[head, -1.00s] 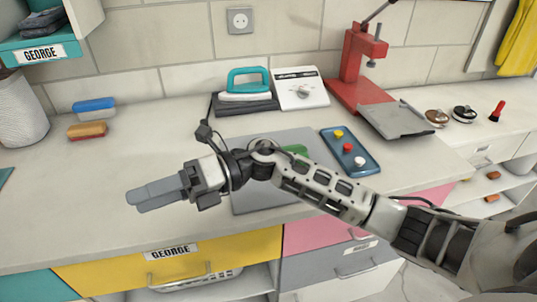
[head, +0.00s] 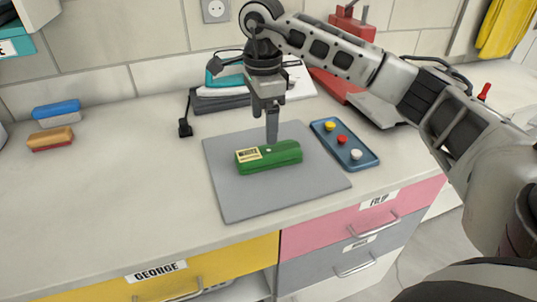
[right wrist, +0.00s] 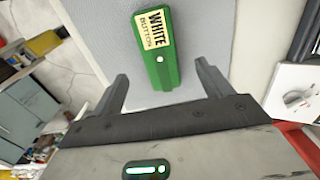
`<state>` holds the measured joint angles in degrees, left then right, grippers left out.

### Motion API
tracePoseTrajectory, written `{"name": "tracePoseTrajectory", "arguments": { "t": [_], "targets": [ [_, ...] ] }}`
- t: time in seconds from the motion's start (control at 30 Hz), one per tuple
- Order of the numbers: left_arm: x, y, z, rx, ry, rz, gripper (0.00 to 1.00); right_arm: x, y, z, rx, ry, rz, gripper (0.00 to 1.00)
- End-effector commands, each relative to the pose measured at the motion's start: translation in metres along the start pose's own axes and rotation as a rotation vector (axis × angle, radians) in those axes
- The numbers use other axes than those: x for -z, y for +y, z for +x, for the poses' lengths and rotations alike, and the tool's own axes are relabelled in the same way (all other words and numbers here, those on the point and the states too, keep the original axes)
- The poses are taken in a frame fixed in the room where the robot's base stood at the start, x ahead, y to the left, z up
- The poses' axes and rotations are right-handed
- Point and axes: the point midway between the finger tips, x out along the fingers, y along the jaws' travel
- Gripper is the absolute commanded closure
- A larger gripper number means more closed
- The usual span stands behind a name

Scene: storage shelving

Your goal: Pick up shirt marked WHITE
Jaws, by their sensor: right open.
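A green block (head: 268,156) lies on the grey mat (head: 235,205) on the counter. Its pale label reads WHITE BUTTON in the right wrist view, where the block (right wrist: 160,60) has a small white dot on its face. I see no shirt marked WHITE. My right gripper (head: 272,140) points down over the block. My left gripper is not in view.
A blue tray (head: 345,146) with yellow, red and white buttons lies right of the mat. An iron (head: 222,82) and a red press (head: 352,30) stand behind. Two brushes lie at the left. The counter's left middle is clear.

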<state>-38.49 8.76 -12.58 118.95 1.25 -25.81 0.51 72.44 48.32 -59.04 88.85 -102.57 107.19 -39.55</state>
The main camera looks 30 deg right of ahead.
Motion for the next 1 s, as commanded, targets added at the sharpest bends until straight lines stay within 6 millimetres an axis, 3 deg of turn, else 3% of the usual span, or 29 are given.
{"name": "tracePoseTrajectory", "arguments": {
  "t": [0.1,0.37,0.67,0.97,1.0],
  "targets": [
    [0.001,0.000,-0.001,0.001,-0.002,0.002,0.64,0.000,0.001,0.019,-0.003,0.000,-0.001,0.22],
    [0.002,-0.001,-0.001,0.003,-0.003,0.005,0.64,0.002,0.001,0.038,-0.002,-0.001,-0.001,0.22],
    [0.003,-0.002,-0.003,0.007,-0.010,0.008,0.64,0.011,0.003,0.079,-0.003,-0.002,-0.001,0.22],
    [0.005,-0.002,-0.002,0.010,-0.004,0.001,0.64,0.010,0.003,0.085,0.001,-0.003,-0.001,0.22],
    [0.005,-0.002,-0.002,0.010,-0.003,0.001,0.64,0.010,0.003,0.085,0.001,-0.003,-0.001,0.30]
  ]
}}
